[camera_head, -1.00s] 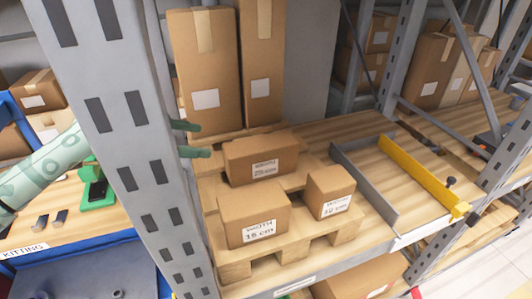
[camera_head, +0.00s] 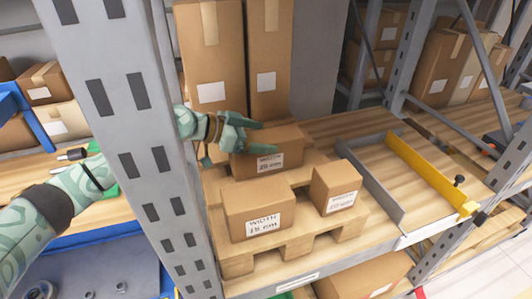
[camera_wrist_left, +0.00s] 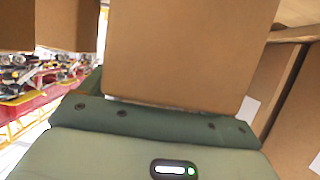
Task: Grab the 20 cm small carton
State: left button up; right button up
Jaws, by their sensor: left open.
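The 20 cm small carton (camera_head: 285,157) is the rear one of three small brown cartons on a wooden pallet on the shelf. Its label is blurred. My left gripper (camera_head: 268,138) is open at its left end, one finger near the top back edge and the other across the front side. I cannot tell whether they touch it. In the left wrist view a brown carton face (camera_wrist_left: 190,50) fills the middle, close in front of my green gripper body (camera_wrist_left: 150,120); the fingers are hidden there. My right gripper is not in view.
Two other small cartons stand in front, one left (camera_head: 257,212) and one right (camera_head: 336,187). Tall cartons (camera_head: 210,65) stand behind. A grey rack post (camera_head: 130,120) is close left of my left gripper. A grey divider (camera_head: 370,185) and yellow rail (camera_head: 430,175) lie right.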

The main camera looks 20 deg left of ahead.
pick_arm(q)
jog(key=shift+w+d+f, duration=0.15)
jog(key=shift+w+d, duration=0.1)
jog(key=shift+d, duration=0.2)
jog(key=shift+c, duration=0.6)
grip_shut()
